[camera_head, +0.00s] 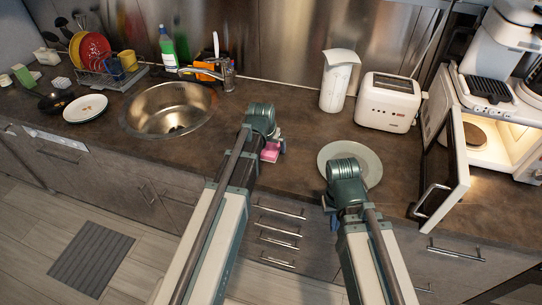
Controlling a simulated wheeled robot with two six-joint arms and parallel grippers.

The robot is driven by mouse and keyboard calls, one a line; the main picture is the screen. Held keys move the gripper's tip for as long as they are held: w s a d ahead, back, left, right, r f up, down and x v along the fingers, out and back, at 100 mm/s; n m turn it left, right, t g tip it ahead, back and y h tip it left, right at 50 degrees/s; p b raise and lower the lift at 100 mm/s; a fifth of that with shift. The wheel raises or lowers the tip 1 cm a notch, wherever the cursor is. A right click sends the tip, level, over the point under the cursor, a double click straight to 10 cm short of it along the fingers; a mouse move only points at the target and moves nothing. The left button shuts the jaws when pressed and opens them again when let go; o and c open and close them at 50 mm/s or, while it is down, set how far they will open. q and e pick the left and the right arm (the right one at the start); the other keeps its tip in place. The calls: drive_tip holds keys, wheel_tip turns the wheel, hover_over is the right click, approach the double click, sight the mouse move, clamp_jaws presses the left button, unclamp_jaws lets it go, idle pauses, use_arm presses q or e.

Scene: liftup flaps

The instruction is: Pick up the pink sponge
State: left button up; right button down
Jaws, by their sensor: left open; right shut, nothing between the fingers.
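The pink sponge (270,152) lies on the dark countertop just beyond the front drawers, partly hidden by my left arm. My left gripper (280,143) is at the sponge's upper right side, open; my wrist hides most of its fingers, and I cannot tell whether it touches the sponge. My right gripper (330,206) is shut and empty near the counter's front edge, mostly hidden under its wrist, in front of a pale plate.
The pale plate (368,160) lies behind my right wrist. A round sink (165,100) is left of the sponge. A white toaster (388,105) and white canister (338,82) stand behind. An open microwave door (446,175) juts out at the right.

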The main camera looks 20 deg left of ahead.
use_arm(q)
drive_tip(key=shift+c, duration=0.3)
drive_tip(key=c, duration=1.4)
